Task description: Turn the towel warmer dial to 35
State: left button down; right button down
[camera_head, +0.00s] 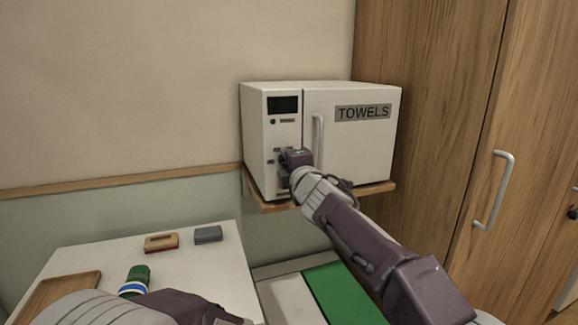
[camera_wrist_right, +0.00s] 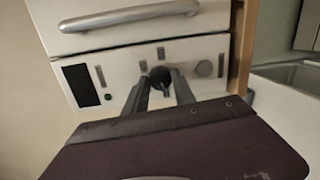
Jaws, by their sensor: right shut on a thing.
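The towel warmer (camera_head: 345,145) is a white box with a door marked TOWELS. Its control panel is on the left of the front, with a dark display (camera_head: 283,104); I can read no number on it. The black dial (camera_wrist_right: 160,77) shows between my right fingertips in the right wrist view. My right gripper (camera_wrist_right: 163,88) is shut on the dial, one finger on each side. In the head view my right gripper (camera_head: 288,163) covers the dial. The dial's setting and scale cannot be read. Only part of my left arm shows at the bottom; its fingertips are out of sight.
The warmer stands on a wooden shelf (camera_head: 270,207) beside a wooden cupboard (camera_head: 440,120). Its door handle (camera_head: 318,140) is close to my right gripper. A white table (camera_head: 210,265) below holds a wooden tray (camera_head: 60,296), a green-capped bottle (camera_head: 136,280) and two small blocks.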

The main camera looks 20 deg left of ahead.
dwell(0.5)
jog(key=c, duration=1)
grip_release()
jog(key=shift+s+a, duration=0.1)
jog(key=shift+c, duration=0.2)
jog(key=b+v, duration=0.4)
jog(key=v, duration=0.5)
jog(key=shift+f, duration=0.1)
